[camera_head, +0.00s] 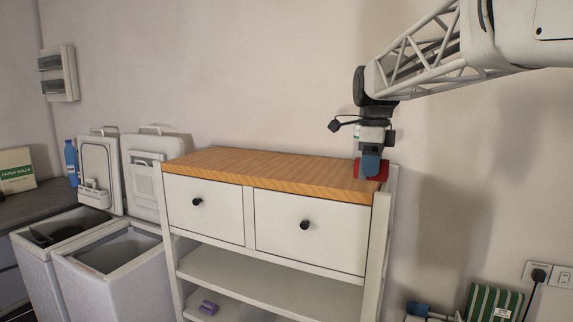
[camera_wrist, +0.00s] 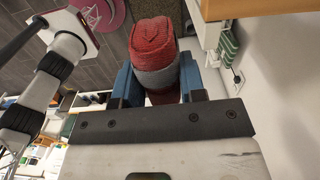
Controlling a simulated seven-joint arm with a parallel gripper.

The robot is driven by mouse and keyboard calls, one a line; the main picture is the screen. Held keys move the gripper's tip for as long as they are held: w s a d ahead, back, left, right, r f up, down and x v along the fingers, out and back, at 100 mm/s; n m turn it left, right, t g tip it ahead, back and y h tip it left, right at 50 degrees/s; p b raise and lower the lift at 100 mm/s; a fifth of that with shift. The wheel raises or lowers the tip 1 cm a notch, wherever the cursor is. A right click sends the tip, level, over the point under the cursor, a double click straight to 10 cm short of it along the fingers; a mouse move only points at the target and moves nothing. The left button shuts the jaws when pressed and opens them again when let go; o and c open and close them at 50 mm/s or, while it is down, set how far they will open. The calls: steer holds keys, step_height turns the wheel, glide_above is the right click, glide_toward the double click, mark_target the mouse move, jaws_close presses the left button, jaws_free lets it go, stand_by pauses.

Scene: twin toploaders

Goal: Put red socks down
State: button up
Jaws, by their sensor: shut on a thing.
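The red socks (camera_wrist: 155,37), a rolled red bundle with a grey band, sit between the two blue fingers of my gripper (camera_wrist: 158,68) in the wrist view. The fingers are shut on them. In the head view my gripper (camera_head: 370,160) points down at the right end of the wooden cabinet top (camera_head: 265,168). Red fabric (camera_head: 381,171) shows around and below the fingers there. I cannot tell whether the socks touch the wood. The fingers hide part of them.
Two open toploaders (camera_head: 105,262) stand left of the cabinet, lids raised. The rest of the cabinet top is clear. A small purple object (camera_head: 208,307) lies on a lower shelf. A green striped item (camera_head: 494,302) stands low at right, near a wall socket (camera_head: 538,272).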

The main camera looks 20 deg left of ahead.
steer(key=shift+s+a+f, duration=0.25)
steer(key=shift+s+a, duration=0.2)
steer(key=shift+s, duration=0.1)
steer(key=shift+w, duration=0.15)
glide_above(350, 182)
steer(key=shift+w+f, duration=0.1)
steer(key=shift+f, duration=0.6)
stand_by(0.5)
steer(key=shift+f, duration=1.8)
